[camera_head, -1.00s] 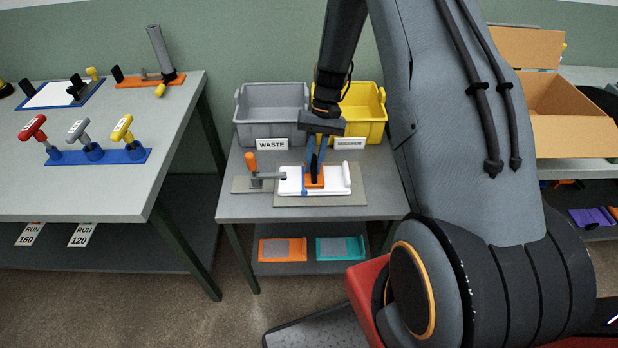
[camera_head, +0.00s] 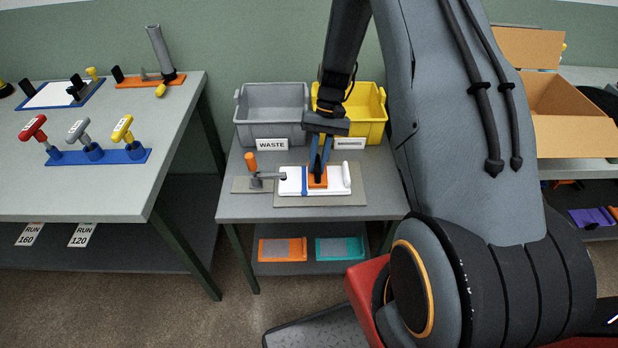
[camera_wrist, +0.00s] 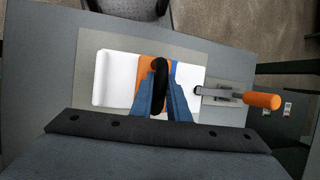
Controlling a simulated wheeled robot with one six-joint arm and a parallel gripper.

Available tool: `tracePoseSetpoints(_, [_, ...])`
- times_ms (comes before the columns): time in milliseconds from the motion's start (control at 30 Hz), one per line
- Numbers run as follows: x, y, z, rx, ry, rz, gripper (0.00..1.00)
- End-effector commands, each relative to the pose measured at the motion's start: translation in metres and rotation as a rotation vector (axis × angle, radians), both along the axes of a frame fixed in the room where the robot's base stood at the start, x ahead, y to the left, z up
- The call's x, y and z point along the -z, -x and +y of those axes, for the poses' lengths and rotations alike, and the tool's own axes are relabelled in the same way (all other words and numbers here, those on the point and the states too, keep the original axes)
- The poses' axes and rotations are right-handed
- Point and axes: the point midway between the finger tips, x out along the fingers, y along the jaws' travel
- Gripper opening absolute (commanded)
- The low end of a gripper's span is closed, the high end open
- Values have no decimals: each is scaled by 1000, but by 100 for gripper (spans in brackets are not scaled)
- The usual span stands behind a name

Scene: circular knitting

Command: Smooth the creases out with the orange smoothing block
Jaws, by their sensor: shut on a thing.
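The orange smoothing block (camera_head: 317,178) rests on a white cloth piece (camera_head: 335,188) on the small grey table. It also shows in the wrist view (camera_wrist: 145,72), partly hidden behind my fingers. My gripper (camera_head: 319,165) is shut on the block's dark handle (camera_wrist: 160,86) from above. The white piece (camera_wrist: 117,78) lies flat on a grey-beige board (camera_head: 358,198), with a blue band (camera_head: 304,181) across it left of the block. A rolled white edge (camera_head: 346,175) stands at its right end. I cannot make out creases at this size.
A toggle clamp with an orange handle (camera_head: 251,162) stands at the white piece's left end. Behind are a grey waste bin (camera_head: 243,112) and a yellow bin (camera_head: 377,112). Orange (camera_head: 268,249) and teal (camera_head: 352,249) trays lie on the shelf below.

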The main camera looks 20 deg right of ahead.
Motion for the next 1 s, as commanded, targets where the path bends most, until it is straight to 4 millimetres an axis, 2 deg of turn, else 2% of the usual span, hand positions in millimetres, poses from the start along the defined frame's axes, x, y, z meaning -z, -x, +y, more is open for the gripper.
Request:
tracePoseSetpoints(200, [1, 0, 2, -1, 1, 1, 0])
tracePoseSetpoints(533, [-1, -6, 23, -1, 0, 1, 0])
tracePoseSetpoints(833, [-2, -6, 22, 1, 0, 1, 0])
tracePoseSetpoints(1000, [-1, -3, 12, 3, 0, 1, 0])
